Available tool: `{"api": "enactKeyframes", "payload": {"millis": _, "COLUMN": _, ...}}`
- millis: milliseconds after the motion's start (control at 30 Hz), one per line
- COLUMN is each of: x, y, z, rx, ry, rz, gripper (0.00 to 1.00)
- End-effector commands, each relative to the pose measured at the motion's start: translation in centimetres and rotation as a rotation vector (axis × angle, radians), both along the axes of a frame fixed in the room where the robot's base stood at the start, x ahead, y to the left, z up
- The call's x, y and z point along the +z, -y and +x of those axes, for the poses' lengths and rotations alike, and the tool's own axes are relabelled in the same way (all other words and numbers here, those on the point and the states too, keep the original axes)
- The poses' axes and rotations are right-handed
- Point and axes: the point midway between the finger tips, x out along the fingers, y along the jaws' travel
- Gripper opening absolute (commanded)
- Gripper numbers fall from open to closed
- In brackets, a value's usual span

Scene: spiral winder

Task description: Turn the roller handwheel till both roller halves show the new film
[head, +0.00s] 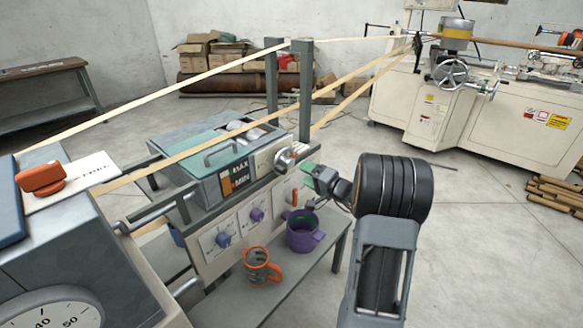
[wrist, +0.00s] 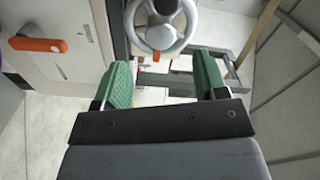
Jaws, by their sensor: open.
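The roller handwheel (wrist: 188,41) is a silver spoked wheel at the top of the wrist view, partly cut off by the frame. In the head view the handwheel (head: 284,157) is at the right end of the green-topped glue unit, seen nearly edge-on. My gripper (wrist: 163,82) is open, with its green fingers apart and nothing between them. In the head view my gripper (head: 312,172) is just right of the wheel; contact is not visible. Pale roller parts (head: 240,127) show in the unit's top opening. Whether they carry new film is too small to tell.
A MAX/MIN gauge (head: 238,176) marks the unit's end. An orange lever (wrist: 38,44) is left of the wheel in the wrist view. A purple pot (head: 303,233) and an orange-grey mug (head: 262,267) stand on the shelf below. Tan strips (head: 200,147) run overhead.

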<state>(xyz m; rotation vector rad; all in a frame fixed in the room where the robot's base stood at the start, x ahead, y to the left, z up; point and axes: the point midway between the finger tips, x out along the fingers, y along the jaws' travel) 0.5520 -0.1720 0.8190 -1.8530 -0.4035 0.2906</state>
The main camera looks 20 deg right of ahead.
Motion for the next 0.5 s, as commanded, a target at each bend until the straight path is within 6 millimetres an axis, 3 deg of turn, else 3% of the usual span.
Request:
{"api": "enactKeyframes", "payload": {"millis": 200, "x": -0.1, "y": -1.7, "z": 3.6, "rx": 0.003, "ry": -0.001, "rz": 0.001, "gripper": 0.66}}
{"api": "enactKeyframes", "payload": {"millis": 500, "x": 0.0, "y": -2.9, "z": 6.3, "rx": 0.001, "ry": -0.002, "rz": 0.0, "gripper": 0.66}}
